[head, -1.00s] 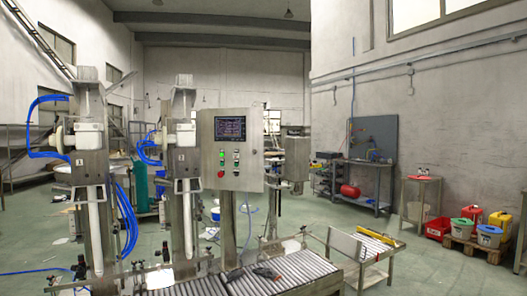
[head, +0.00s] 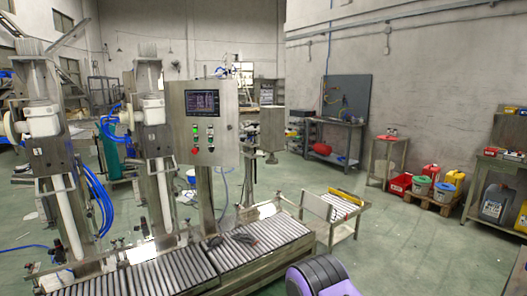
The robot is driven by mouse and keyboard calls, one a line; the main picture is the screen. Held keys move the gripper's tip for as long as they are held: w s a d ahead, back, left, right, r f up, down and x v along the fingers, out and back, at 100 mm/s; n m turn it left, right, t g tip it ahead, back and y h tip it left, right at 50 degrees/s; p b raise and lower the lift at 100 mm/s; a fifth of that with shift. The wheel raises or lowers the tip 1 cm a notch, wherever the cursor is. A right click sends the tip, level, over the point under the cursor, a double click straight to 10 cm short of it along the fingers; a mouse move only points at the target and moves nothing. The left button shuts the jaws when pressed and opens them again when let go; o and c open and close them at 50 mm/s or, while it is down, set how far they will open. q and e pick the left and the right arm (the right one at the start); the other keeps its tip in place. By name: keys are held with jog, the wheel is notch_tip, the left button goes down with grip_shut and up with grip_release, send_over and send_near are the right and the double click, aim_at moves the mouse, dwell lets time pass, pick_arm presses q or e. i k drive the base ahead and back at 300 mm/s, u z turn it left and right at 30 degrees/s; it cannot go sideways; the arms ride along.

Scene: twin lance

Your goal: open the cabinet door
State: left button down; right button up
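The steel control cabinet with its door (head: 221,150) stands on a post left of the middle of the head view. The door faces me and looks shut. It carries a dark screen (head: 202,103), a green light or button, a red button below it, and small switches. A small latch or lock shows near its right edge, too small to make out. Neither gripper shows. A purple and dark ribbed part at the bottom edge looks like part of my own arm, and it is apart from the cabinet.
A roller conveyor (head: 165,276) runs below and in front of the cabinet, with a dark tool on it. Two filling columns stand left. A small steel table (head: 345,207) stands right of the conveyor. The green floor (head: 420,255) at right is mostly clear.

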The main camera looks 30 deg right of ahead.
aim_at(225, 144)
jog(key=z, duration=0.7)
jog(key=i, duration=1)
jog(key=z, duration=0.9)
jog(key=i, duration=1.1)
jog(key=u, duration=0.35)
jog(key=i, duration=1.2)
jog(key=u, duration=0.55)
